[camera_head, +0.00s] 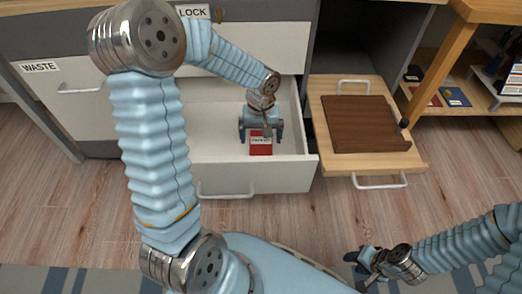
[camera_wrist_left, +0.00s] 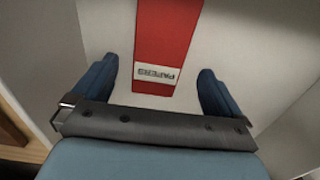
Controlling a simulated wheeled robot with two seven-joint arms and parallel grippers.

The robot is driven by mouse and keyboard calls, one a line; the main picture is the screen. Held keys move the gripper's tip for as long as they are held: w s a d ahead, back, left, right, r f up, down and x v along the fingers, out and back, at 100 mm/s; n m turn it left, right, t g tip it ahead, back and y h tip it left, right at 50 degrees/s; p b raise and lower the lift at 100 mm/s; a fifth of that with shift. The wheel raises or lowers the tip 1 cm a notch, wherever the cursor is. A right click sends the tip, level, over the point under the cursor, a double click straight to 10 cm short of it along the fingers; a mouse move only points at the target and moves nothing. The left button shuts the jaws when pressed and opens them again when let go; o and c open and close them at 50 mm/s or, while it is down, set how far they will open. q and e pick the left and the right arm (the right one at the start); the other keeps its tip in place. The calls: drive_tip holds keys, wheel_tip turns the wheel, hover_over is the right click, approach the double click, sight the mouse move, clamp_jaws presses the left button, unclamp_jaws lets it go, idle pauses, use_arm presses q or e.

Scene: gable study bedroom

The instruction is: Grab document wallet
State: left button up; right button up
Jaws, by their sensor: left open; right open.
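The document wallet (camera_head: 261,145) is red with a white label, lying in the open white drawer. In the left wrist view the red wallet (camera_wrist_left: 165,30) shows its label reading "PAPERS", upside down. My left gripper (camera_head: 261,136) is open inside the drawer, above the near part of the wallet. In the left wrist view its two blue fingers (camera_wrist_left: 157,85) stand on either side of the wallet, with gaps on both sides. My right gripper (camera_head: 362,262) is open and empty, low over the floor at the lower right, far from the wallet.
The open drawer (camera_head: 303,172) has side walls close around my left gripper. To its right a pulled-out wooden shelf (camera_head: 415,160) carries a dark brown board (camera_head: 365,125). A wooden shelf unit (camera_head: 480,100) with small items stands at the far right. The floor (camera_head: 330,215) in front is clear.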

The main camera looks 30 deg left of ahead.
sight(261, 148)
use_arm(q)
wheel_tip(261, 148, down, 5)
drive_tip(key=shift+r+b, duration=0.1)
drive_tip(key=shift+b, duration=0.3)
drive_tip(key=shift+c, duration=0.5)
drive_tip(key=c, duration=1)
drive_tip(key=shift+r, duration=0.1)
